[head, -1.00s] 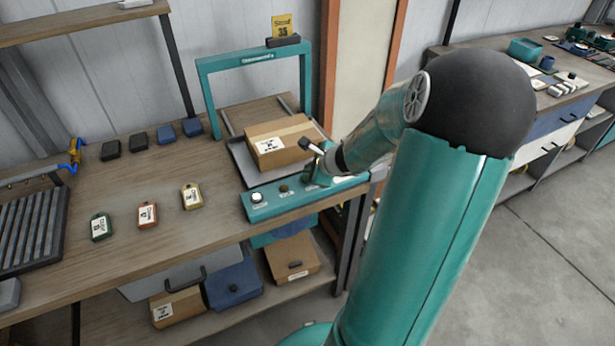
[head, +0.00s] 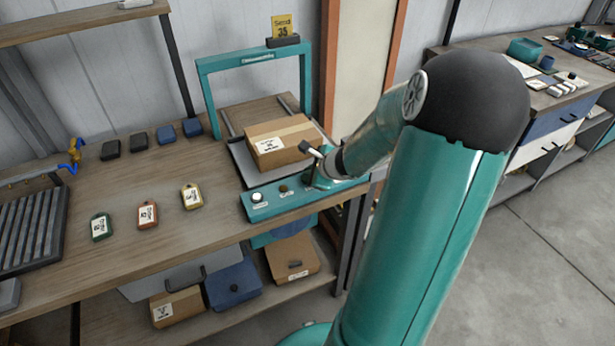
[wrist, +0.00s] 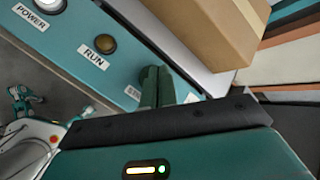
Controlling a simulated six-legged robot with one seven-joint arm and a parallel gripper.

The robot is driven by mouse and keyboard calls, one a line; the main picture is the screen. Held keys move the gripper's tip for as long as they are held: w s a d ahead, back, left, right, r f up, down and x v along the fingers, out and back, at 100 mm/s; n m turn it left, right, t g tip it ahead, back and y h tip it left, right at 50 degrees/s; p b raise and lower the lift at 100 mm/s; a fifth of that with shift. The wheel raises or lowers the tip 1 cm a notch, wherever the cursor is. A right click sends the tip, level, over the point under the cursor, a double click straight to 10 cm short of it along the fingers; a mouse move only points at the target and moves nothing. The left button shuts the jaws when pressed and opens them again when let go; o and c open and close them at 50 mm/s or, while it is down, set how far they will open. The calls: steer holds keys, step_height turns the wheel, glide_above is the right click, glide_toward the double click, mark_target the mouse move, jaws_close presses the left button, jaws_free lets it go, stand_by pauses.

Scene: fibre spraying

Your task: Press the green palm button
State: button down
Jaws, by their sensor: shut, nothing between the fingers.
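The teal control panel (head: 270,208) runs along the front edge of the bench. It carries a white button labelled POWER (wrist: 47,5) and a brownish button labelled RUN (wrist: 105,43). My gripper (head: 311,183) points down over the panel's right part. In the wrist view its two dark green fingers (wrist: 157,72) are together, empty, beside a partly covered label (wrist: 133,92). I cannot make out the green palm button; the fingers hide that part of the panel. I cannot tell whether the fingertips touch anything.
A cardboard box (head: 282,141) sits on the conveyor just behind the panel, close to my gripper. A teal arch (head: 251,61) with a yellow sign (head: 282,26) stands behind it. Tagged pieces lie to the left, including a yellow one (head: 192,197).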

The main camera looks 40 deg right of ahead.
steer(key=shift+f, duration=0.25)
steer(key=shift+r, duration=0.1)
stand_by(0.5)
steer(key=shift+r, duration=3.25)
